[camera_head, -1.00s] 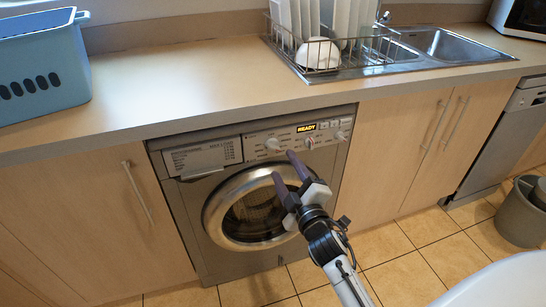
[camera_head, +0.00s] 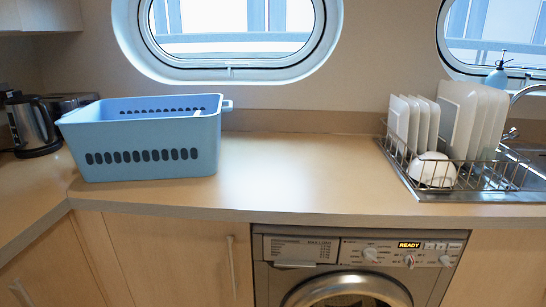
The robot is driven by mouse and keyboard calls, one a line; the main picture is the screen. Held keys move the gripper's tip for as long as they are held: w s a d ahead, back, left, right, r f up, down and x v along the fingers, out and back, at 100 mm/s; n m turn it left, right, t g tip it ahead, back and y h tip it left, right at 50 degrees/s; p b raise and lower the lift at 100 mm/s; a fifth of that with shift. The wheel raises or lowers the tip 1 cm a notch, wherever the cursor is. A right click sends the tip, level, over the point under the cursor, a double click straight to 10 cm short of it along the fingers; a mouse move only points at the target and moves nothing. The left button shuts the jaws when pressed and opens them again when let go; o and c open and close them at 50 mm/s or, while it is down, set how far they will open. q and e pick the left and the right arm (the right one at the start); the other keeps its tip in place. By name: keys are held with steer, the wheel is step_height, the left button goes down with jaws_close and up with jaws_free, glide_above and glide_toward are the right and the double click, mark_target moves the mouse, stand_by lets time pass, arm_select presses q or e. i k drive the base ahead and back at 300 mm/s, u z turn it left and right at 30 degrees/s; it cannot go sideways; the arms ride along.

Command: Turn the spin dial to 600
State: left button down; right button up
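The washing machine (camera_head: 277,278) stands under the counter at the bottom of the view, with its lower part cut off. Its panel carries a larger round dial (camera_head: 370,254) at left, a smaller dial (camera_head: 409,260) under the lit READY display (camera_head: 409,245), and another knob (camera_head: 446,260) at right. The dial markings are too small to read, so I cannot tell which number the spin dial points to. The top of the round door (camera_head: 346,287) shows below the panel. Neither of my grippers is in view.
On the counter (camera_head: 290,180) stand a blue basket (camera_head: 150,160) at left, a kettle (camera_head: 33,125) at far left, and a dish rack (camera_head: 470,180) with white plates and a bowl at right. The counter between basket and rack is clear.

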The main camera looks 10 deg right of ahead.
mark_target(444, 260)
steer(key=z, duration=1.15)
steer(key=i, duration=0.45)
steer(key=u, duration=0.45)
